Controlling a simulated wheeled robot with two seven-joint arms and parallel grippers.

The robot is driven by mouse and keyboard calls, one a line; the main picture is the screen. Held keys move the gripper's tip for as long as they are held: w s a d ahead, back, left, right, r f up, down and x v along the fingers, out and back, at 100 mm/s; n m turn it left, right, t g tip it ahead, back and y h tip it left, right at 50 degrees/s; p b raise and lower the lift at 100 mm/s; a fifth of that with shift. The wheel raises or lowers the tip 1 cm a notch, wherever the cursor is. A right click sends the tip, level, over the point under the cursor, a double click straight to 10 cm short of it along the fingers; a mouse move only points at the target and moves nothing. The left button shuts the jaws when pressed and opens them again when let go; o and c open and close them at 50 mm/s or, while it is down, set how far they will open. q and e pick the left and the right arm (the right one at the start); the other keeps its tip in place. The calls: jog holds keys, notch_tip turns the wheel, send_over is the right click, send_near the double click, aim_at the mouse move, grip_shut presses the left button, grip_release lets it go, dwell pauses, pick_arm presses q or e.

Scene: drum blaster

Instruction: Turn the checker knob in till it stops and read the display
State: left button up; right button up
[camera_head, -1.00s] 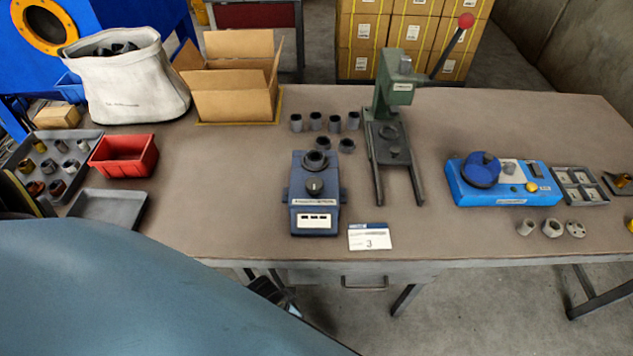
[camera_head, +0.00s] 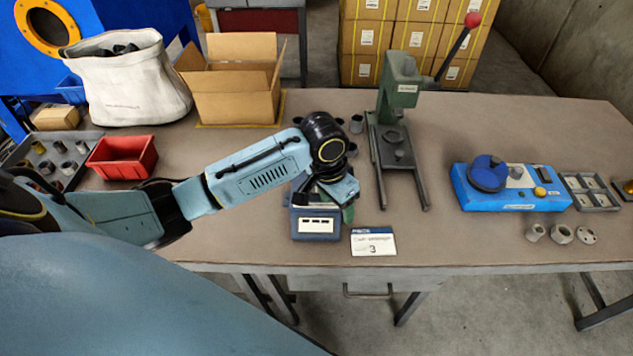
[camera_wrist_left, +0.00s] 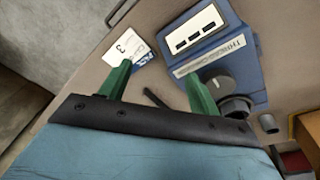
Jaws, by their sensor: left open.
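The blue checker (camera_head: 316,236) stands near the table's front edge. Its white display panel (camera_head: 317,224) has dark windows; no reading is legible. In the left wrist view the checker (camera_wrist_left: 250,62) shows with its display (camera_wrist_left: 195,30), its dark knob (camera_wrist_left: 222,88) and a dark round socket (camera_wrist_left: 237,107) behind the knob. My left gripper (camera_head: 345,200) is over the checker and hides the knob in the head view. In the left wrist view its green fingers (camera_wrist_left: 158,70) are apart and empty, with the knob outside them, just right of the right finger. My right gripper is not in view.
A card marked 3 (camera_head: 373,242) lies right of the checker. A green press (camera_head: 398,90) stands behind to the right. A blue device with a round dial (camera_head: 512,200) is further right. Several dark cylinders, partly hidden, stand behind my wrist. A cardboard box (camera_head: 235,100) is at the back left.

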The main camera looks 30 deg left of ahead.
aim_at(316, 190)
pick_arm(q)
jog(key=w+a+r+n+g+y, duration=0.1)
jog(key=w+a+r, duration=0.3)
jog(key=a+r, duration=0.55)
jog(key=f+b, duration=0.1)
jog(key=f, duration=0.3)
jog(key=d+f, duration=0.1)
jog(key=f, duration=0.2)
jog(key=f+b, duration=0.1)
jog(key=f, duration=0.3)
jog(key=shift+w+d+f+b, duration=0.15)
jog(key=shift+d+f+b, duration=0.15)
jog(key=shift+f, duration=0.05)
jog(key=shift+c, duration=0.2)
